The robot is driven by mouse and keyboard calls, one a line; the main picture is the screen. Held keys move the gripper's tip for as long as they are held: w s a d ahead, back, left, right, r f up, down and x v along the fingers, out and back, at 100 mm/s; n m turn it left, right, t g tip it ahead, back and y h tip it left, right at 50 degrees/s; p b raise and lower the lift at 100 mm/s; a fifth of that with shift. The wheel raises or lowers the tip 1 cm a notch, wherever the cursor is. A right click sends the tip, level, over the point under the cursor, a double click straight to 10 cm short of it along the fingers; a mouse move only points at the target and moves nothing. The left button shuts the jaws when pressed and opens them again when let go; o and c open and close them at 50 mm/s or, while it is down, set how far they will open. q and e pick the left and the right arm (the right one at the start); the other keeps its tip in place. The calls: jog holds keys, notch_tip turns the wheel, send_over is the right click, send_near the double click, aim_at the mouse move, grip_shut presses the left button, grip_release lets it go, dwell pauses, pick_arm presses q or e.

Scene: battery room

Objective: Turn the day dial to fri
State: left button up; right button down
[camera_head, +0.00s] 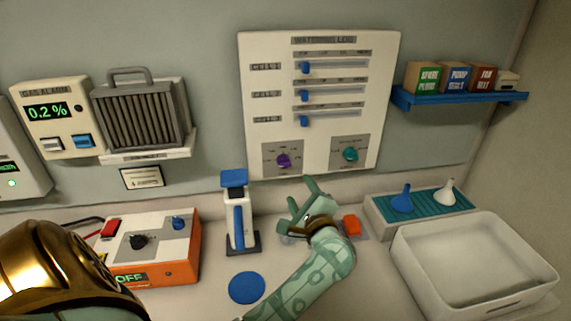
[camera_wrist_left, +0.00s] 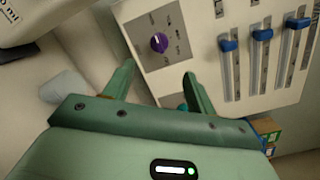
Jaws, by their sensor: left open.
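The white wall panel headed "Watering log" (camera_head: 372,118) carries a purple dial (camera_head: 283,160) at lower left and a teal dial (camera_head: 350,155) at lower right. The marks around both dials are too small to read, so I cannot tell which is the day dial. My left gripper (camera_head: 298,194) is open and empty, just below the panel and between the dials. In the left wrist view the purple dial (camera_wrist_left: 159,42) is ahead of the gap between the open fingers (camera_wrist_left: 159,73), apart from them. My right gripper is not in view.
Three blue sliders, the middle one (camera_head: 304,95), sit above the dials. A blue and white stand (camera_head: 239,215), an orange box (camera_head: 155,270) and a red-orange object (camera_head: 352,225) are on the counter. A white basin (camera_head: 420,262) stands at right.

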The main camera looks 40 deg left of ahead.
aim_at(286, 166)
pick_arm(q)
jog(key=p+x, duration=0.1)
jog(key=x, duration=1.1)
jog(key=shift+a, duration=0.15)
jog(key=shift+c, duration=0.4)
jog(key=shift+f, duration=0.1)
jog(key=c, duration=0.9)
